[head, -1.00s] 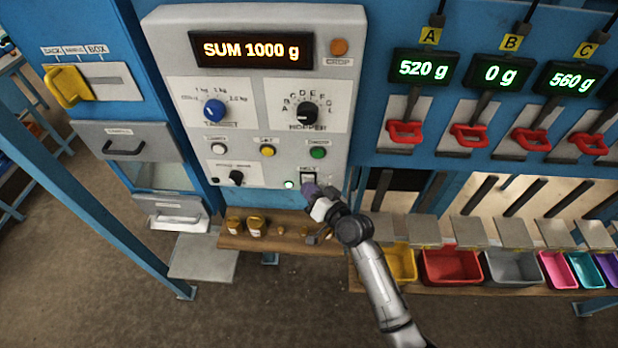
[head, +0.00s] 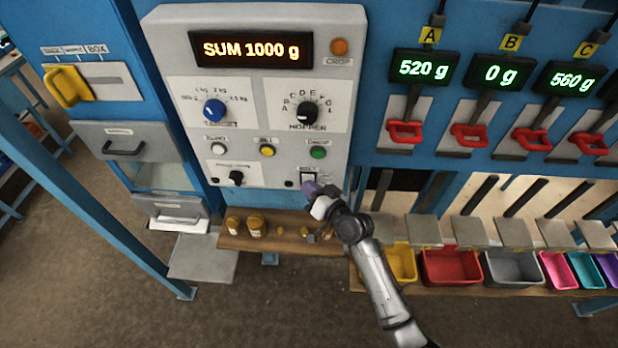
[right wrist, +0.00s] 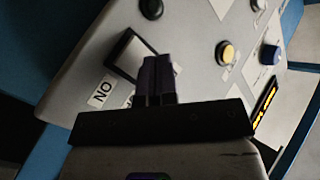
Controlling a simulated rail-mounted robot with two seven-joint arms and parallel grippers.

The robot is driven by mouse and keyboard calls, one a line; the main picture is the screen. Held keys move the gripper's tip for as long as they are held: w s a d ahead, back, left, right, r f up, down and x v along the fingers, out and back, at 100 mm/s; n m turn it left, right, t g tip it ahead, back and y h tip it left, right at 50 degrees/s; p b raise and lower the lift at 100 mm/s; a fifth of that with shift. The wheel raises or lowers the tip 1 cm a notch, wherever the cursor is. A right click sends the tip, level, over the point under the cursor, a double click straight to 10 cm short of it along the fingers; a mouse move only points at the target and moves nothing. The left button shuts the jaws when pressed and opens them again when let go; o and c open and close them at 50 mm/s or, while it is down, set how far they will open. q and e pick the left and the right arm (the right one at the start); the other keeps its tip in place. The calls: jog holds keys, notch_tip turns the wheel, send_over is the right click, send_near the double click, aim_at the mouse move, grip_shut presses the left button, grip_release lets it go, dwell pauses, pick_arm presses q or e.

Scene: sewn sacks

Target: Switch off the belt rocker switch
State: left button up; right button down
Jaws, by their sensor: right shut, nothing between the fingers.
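The belt rocker switch (head: 311,176) is at the lower right of the grey control panel (head: 215,135). In the right wrist view the rocker (right wrist: 127,52) shows a pale face in a dark frame, partly covered by my fingers. My right gripper (head: 310,189) is shut and empty, with its purple fingertips at the switch. In the right wrist view the closed fingertips (right wrist: 157,62) overlap the rocker; whether they touch it I cannot tell. The small lamp (head: 289,184) left of the switch is dark. My left gripper is out of view.
The display (head: 250,49) reads SUM 1000 g. A green button (head: 318,152) and a yellow button (head: 267,150) sit above the switch. A wooden shelf (head: 275,243) with jars is below. Red levers (head: 405,133) and coloured bins (head: 450,268) are at the right.

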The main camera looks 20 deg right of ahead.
jog(key=shift+s, duration=0.15)
jog(key=shift+s+a+p, duration=0.3)
jog(key=shift+s+p, duration=0.05)
jog(key=shift+s, duration=0.2)
jog(key=s, duration=0.1)
jog(key=s+a+p, duration=0.1)
jog(key=s, duration=0.1)
jog(key=s+a+p, duration=0.1)
jog(key=shift+s+a+f, duration=0.1)
jog(key=shift+s+f, duration=0.1)
jog(key=shift+f, duration=0.15)
jog(key=shift+f, duration=0.1)
dwell(0.4)
